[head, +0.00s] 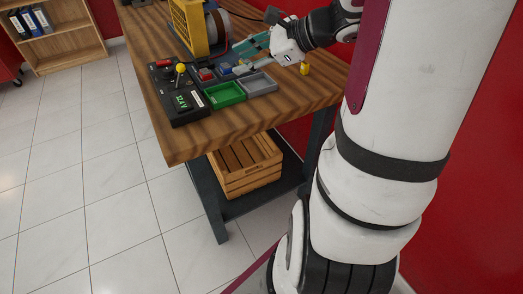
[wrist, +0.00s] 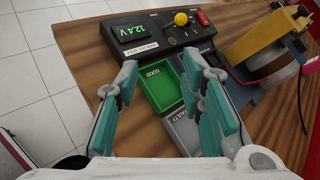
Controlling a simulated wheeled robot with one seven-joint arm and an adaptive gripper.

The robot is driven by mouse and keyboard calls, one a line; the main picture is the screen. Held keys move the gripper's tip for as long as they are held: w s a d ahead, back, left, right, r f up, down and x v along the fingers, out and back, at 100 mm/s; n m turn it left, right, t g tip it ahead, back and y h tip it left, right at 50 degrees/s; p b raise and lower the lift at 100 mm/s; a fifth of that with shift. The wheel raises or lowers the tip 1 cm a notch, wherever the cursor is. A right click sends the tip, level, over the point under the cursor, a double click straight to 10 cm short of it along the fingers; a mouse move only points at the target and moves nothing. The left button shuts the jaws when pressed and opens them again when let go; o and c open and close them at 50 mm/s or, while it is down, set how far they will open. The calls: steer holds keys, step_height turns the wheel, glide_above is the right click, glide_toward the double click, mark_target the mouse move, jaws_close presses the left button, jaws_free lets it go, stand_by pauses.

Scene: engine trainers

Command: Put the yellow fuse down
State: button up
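No fuse shows in the wrist view. The green tray (head: 224,95), labelled GOOD in the wrist view (wrist: 160,86), looks empty.
A grey tray (head: 258,84) sits right of the green one. A black tester (head: 182,105) with a lit display and yellow knob stands left. A yellow-framed coil unit (head: 189,28) stands behind. A wooden crate (head: 245,168) is below the workbench (head: 215,130). The bench's front strip is clear.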

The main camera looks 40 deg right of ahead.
steer(key=s+a+r+n+g, duration=0.1)
steer(key=s+a+n+g, duration=0.3)
steer(key=s+a+n, duration=0.45)
steer(key=s+a+r+n+g, duration=0.1)
steer(key=s+a+n+g, duration=0.4)
steer(key=a, duration=0.7)
steer(key=s+d+n+h, duration=0.1)
steer(key=s+n+h, duration=0.1)
steer(key=s+n, duration=0.3)
steer(key=s+d+f+n+h, duration=0.1)
steer(key=s+n+h, duration=0.2)
steer(key=s+n, duration=0.3)
steer(key=shift+d+n, duration=0.25)
steer(key=shift+n, duration=0.1)
step_height(320, 180, up, 11)
steer(key=t+p, duration=0.2)
steer(key=p, duration=0.8)
steer(key=shift+d+r, duration=0.15)
steer(key=shift+o, duration=0.5)
steer(key=shift+r+t+p, duration=0.3)
steer(key=shift+r+p, duration=0.1)
steer(key=shift+r, duration=0.05)
steer(key=shift+w, duration=0.1)
